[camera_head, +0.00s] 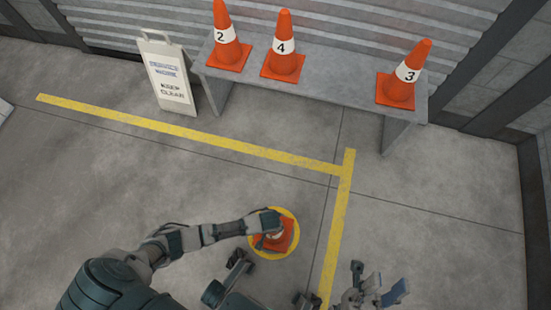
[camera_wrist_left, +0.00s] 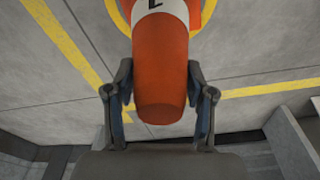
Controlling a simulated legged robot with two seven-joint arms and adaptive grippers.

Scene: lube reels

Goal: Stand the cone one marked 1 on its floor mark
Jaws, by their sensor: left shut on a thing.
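Orange cone one (camera_head: 286,238) is at the yellow ring floor mark (camera_head: 295,224), its square base over the inside of the ring. My left gripper (camera_head: 268,226) is shut on its upper part from above. In the left wrist view the cone (camera_wrist_left: 160,50) sits between the two fingers of the left gripper (camera_wrist_left: 160,78), with a white band and part of a dark numeral at the top edge. Whether the base touches the floor cannot be told. My right gripper (camera_head: 375,285) is open and empty, low at the right.
A grey bench (camera_head: 335,95) at the back holds cones marked 2 (camera_head: 226,50), 4 (camera_head: 284,60) and 3 (camera_head: 401,88). A white folding sign (camera_head: 168,80) stands left of it. Yellow floor lines (camera_head: 200,135) cross the concrete. The floor around the ring is clear.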

